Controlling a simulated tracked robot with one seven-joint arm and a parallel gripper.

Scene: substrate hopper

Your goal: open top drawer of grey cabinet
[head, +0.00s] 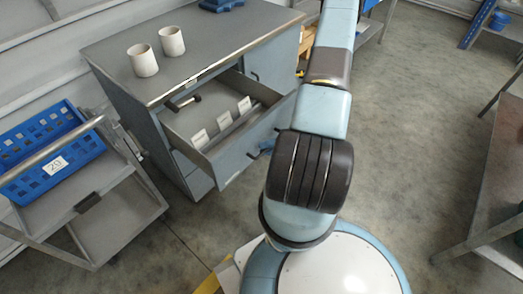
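The grey cabinet (215,50) stands left of my arm, with a grey top and blue-grey fronts. Its top drawer (240,145) is pulled out, so the inside shows. In the drawer lie a dark tool-like item (183,102) and several white cards along a divider. My arm rises from my base and leaves the picture at the top. My gripper is out of view.
Two white cups (143,60) (172,41) and a blue object (220,5) are on the cabinet top. A cart (115,205) with a blue crate (50,150) stands at left. A metal table (500,170) stands at right. The floor between is clear.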

